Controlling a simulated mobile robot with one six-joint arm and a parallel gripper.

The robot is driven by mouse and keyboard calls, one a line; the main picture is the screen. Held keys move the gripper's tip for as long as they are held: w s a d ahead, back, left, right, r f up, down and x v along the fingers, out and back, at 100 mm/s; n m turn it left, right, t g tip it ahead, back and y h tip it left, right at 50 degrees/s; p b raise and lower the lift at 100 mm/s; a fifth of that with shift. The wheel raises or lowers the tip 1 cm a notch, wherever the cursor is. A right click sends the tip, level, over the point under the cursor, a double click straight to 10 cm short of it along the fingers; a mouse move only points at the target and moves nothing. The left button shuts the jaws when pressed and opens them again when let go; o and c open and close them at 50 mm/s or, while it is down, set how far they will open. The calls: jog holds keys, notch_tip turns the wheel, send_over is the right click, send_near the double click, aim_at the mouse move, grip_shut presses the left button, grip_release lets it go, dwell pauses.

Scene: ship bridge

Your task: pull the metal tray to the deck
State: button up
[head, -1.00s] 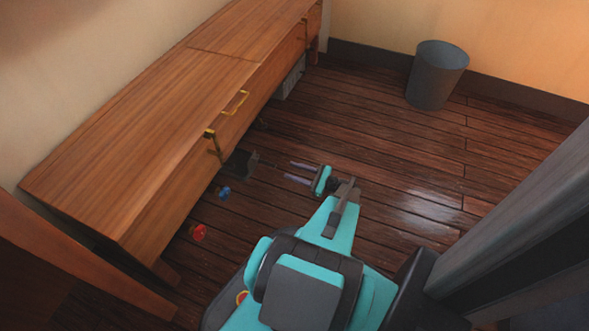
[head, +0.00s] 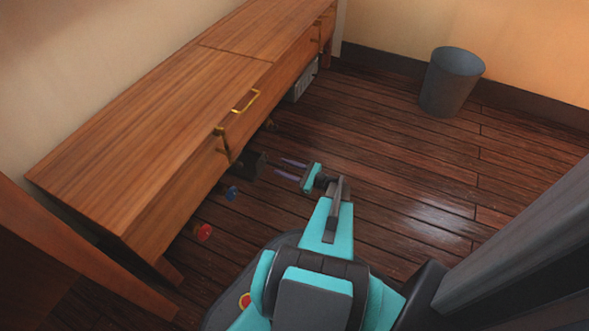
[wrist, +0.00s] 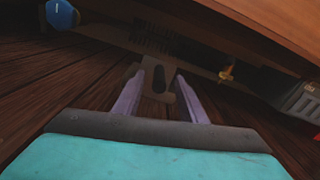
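The metal tray (head: 254,164) is a dark grey piece low under the front of the wooden desk, mostly hidden by it. In the wrist view the tray (wrist: 190,97) shows a flat tab with a dark slot, and a darker ribbed part lies beyond it in shadow. My gripper (head: 281,168) is low over the floor, just right of the tray, pointing at it. In the wrist view my gripper (wrist: 157,80) is open, its two pale purple fingers apart with the tab between and just ahead of their tips. I cannot tell whether they touch it.
The wooden desk (head: 150,140) with brass handles runs along the left wall. A blue object (head: 231,192) and a red object (head: 204,231) lie near its front edge. A grey box (head: 302,82) is under its far end. A bin (head: 452,82) stands back right; floor between is clear.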

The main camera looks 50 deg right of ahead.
aim_at(269, 162)
jog(key=shift+b+x, duration=0.9)
jog(key=shift+x, duration=1.95)
grip_shut()
